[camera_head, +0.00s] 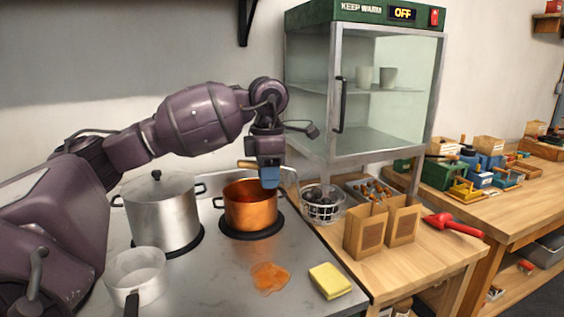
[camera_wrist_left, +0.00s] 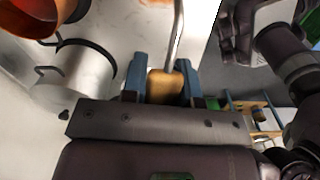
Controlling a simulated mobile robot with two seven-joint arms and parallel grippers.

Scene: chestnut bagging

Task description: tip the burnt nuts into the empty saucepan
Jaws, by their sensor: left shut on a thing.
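My left gripper (camera_head: 269,178) is above the right rim of the copper pot (camera_head: 250,214). Its blue fingers are shut on a wooden handle (camera_wrist_left: 165,84) with a thin metal shaft, and the end of this handle (camera_head: 246,164) sticks out left of the gripper. The far end of the tool cannot be made out. The dark, burnt-looking nuts (camera_head: 322,194) are in a wire basket (camera_head: 323,213) right of the stove, apart from the gripper. The small light-metal saucepan (camera_head: 137,271) stands at the front left and looks empty. My right gripper is not seen.
A tall lidded steel pot (camera_head: 160,215) stands left of the copper pot. An orange spill (camera_head: 269,277) and a yellow sponge (camera_head: 330,280) lie at the front. Paper bags (camera_head: 366,232), a tray of brown nuts (camera_head: 370,189) and a red scoop (camera_head: 452,224) are right, below the warming cabinet (camera_head: 362,100).

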